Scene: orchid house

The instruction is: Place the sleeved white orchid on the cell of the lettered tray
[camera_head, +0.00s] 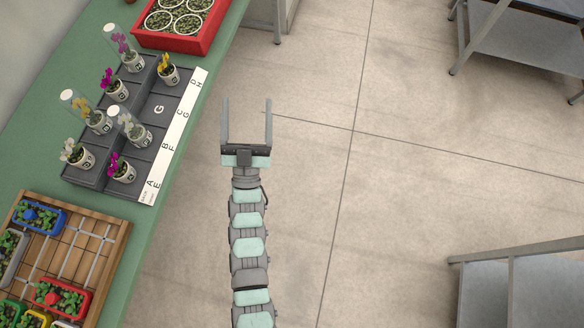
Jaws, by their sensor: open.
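The lettered tray (88,181) is dark grey with a white label strip (172,137) along its right side. It lies on the green bench in two rows of cells. The sleeved white orchid (128,124), with pale flowers in a clear sleeve and a white pot, stands in the tray's right row, between the empty cell marked G (159,108) and an unsleeved magenta orchid (121,168). My gripper (246,102) is open and empty, over the floor to the right of the tray, apart from it.
Other orchids fill the tray, including a sleeved yellow one (90,113) and an unsleeved white one (78,153). A red crate (184,41) of pots is behind; a wooden slatted rack (93,246) with colored planters is in front. Metal tables stand at right.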

